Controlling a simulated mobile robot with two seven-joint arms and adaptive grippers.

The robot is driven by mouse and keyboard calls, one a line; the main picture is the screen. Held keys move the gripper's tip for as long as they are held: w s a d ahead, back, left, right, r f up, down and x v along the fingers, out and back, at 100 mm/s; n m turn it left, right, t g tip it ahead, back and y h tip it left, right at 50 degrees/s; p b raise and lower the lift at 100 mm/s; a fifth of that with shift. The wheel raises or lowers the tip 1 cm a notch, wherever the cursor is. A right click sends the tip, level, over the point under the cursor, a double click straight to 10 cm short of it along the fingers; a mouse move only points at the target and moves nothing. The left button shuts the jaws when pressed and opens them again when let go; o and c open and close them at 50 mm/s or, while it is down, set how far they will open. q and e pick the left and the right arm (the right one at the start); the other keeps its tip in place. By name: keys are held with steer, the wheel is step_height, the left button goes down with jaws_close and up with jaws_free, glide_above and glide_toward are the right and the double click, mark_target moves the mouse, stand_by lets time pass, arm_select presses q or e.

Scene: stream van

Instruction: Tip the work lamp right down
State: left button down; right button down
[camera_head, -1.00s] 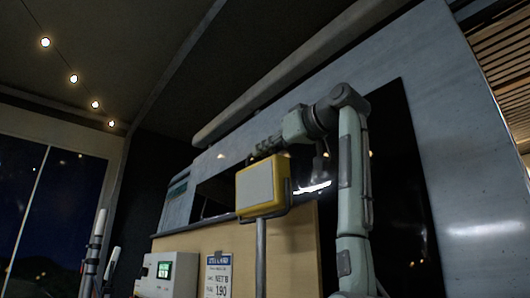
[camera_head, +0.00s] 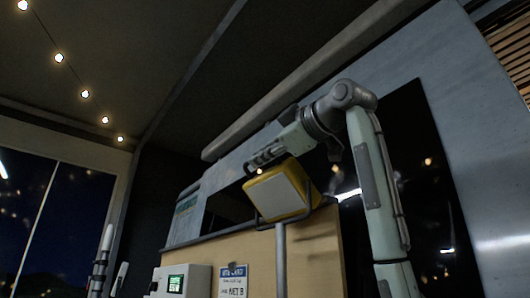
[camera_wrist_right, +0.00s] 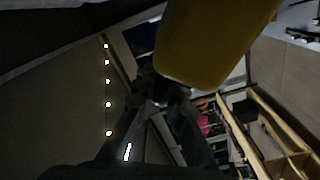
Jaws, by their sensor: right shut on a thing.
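The work lamp (camera_head: 279,196) is a yellow box with a pale front panel, set in a dark U-shaped bracket on a grey post (camera_head: 281,255). It is tilted in its bracket. My right gripper (camera_head: 259,164) is at the lamp's upper edge, shut on it, with the arm reaching in from the right. In the right wrist view the yellow lamp body (camera_wrist_right: 215,42) fills the upper middle, and my dark fingers (camera_wrist_right: 163,92) meet its lower end; the exact contact is hard to see. My left gripper is not in view.
A tan panel (camera_head: 318,252) stands behind the post. A white box with a green display (camera_head: 180,283) and a printed card (camera_head: 232,282) are at lower left of the post. White-tipped posts (camera_head: 106,243) stand further left. A long grey beam (camera_head: 300,93) runs overhead.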

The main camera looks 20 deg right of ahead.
steer(key=shift+s+a+f+n, duration=0.15)
steer(key=shift+a+f+n, duration=0.25)
steer(key=shift+n, duration=0.35)
steer(key=shift+s+a+f+n, duration=0.1)
steer(key=shift+a+f+n, duration=0.1)
steer(key=shift+f+n, duration=0.45)
steer(key=shift+a, duration=0.1)
steer(key=c, duration=1.6)
jaws_free()
steer(key=shift+r, duration=0.1)
steer(key=shift+s, duration=0.1)
steer(key=v, duration=1.2)
